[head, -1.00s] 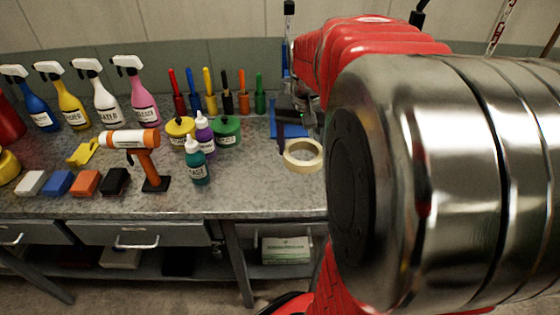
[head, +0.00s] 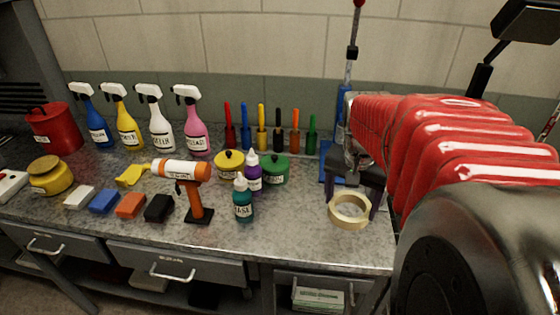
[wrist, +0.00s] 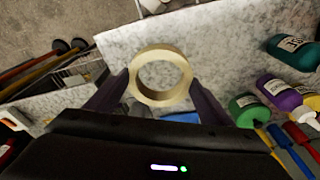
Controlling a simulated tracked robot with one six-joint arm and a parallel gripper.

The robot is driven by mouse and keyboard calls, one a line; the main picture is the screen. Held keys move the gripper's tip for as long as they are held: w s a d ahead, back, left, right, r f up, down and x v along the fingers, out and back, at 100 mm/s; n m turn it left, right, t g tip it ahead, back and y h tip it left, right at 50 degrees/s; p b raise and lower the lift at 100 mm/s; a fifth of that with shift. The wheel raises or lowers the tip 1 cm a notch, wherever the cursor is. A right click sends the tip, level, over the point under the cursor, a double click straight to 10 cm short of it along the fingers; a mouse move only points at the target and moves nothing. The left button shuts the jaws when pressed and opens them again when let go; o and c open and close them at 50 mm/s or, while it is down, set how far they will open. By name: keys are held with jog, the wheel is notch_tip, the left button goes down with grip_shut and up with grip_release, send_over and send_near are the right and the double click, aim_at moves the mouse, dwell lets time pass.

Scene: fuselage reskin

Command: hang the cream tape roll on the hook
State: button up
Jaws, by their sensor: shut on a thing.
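The cream tape roll (head: 350,224) is a pale ring near the right end of the workbench top in the head view. It also shows in the wrist view (wrist: 184,96), between the two dark fingers of my gripper (wrist: 160,92). My gripper (head: 356,196) is shut on the roll, one finger on each side. I cannot tell whether the roll is clear of the bench top. I cannot make out the hook in either view.
Dropper bottles, yellow (head: 229,165) and green (head: 274,170) tins, and an orange-and-white tool (head: 190,186) stand left of the roll. The front strip of the workbench (head: 290,235) is clear.

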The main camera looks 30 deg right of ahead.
jog(key=shift+f, duration=2.5)
jog(key=shift+f, duration=2.3)
jog(key=shift+f, duration=0.2)
jog(key=o, duration=1.1)
jog(key=shift+r, duration=0.1)
